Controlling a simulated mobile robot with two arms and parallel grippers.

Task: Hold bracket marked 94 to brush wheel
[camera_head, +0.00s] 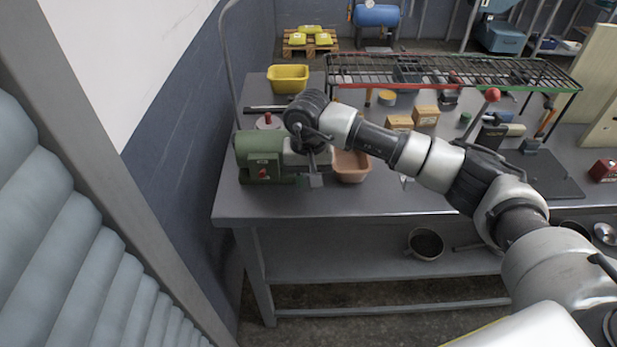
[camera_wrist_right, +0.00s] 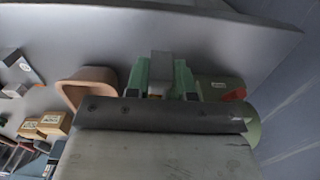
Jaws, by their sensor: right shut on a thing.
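The green bench machine (camera_head: 258,153) with a red button stands at the left end of the workbench. Its green body also shows in the right wrist view (camera_wrist_right: 222,88). My right gripper (camera_head: 313,163) is at the right side of this machine, shut on a small grey bracket (camera_head: 316,181). In the right wrist view the bracket (camera_wrist_right: 160,66) shows between the two fingers. No marking is legible on it. The brush wheel is largely hidden behind my gripper and wrist, and I cannot tell whether the bracket touches it. My left gripper is not in view.
A pinkish-brown bin (camera_head: 352,167) stands close to the right of my gripper. A yellow bin (camera_head: 288,78) is behind the machine. Small cardboard boxes (camera_head: 425,115) and a wire rack (camera_head: 450,70) stand farther back. The workbench front edge (camera_head: 400,204) is mostly clear.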

